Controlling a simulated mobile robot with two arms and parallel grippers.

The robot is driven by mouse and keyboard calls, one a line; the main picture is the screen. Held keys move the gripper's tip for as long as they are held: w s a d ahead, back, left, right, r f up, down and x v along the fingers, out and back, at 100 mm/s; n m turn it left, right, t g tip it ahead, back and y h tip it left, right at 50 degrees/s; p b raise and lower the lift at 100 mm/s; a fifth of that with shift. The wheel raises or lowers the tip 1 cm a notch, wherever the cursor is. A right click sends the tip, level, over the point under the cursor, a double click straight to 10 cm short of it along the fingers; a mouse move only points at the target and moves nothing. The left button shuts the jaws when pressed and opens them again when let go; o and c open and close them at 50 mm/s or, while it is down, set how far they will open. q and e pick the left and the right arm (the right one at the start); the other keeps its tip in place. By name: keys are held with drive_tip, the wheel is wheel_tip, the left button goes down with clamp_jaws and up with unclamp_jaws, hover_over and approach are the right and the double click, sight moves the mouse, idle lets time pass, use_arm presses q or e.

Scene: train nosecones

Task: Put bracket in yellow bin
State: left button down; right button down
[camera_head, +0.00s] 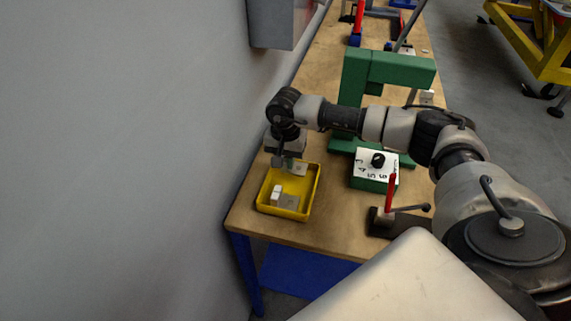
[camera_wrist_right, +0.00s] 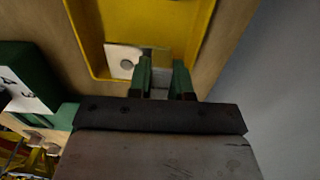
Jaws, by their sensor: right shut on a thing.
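The yellow bin (camera_head: 315,190) sits near the table's front left end. My right gripper (camera_head: 284,164) points down at the bin's back edge. It is shut on a pale bracket (camera_head: 299,169), which shows beside the fingers, low over the bin's back part. In the right wrist view my fingers (camera_wrist_right: 164,78) stand over the bin (camera_wrist_right: 190,22), with the plate of the bracket (camera_wrist_right: 122,61) and its round hole to their left. I cannot tell whether the bracket touches the bin. Another pale bracket (camera_head: 277,195) lies in the front of the bin. My left gripper is out of view.
A green press frame (camera_head: 355,78) stands behind my right arm. A green box with a white top (camera_head: 376,163) and a red-handled clamp (camera_head: 390,193) are right of the bin. A grey wall (camera_head: 130,160) runs along the left.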

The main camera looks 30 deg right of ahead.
sight(285, 168)
wheel_tip(285, 168, down, 2)
drive_tip(key=shift+f+p, duration=0.25)
drive_tip(key=shift+p, duration=0.15)
drive_tip(key=shift+f, duration=0.4)
drive_tip(key=shift+f, duration=0.2)
drive_tip(key=c, duration=1)
unclamp_jaws()
drive_tip(key=shift+c, duration=0.2)
drive_tip(key=shift+r, duration=0.15)
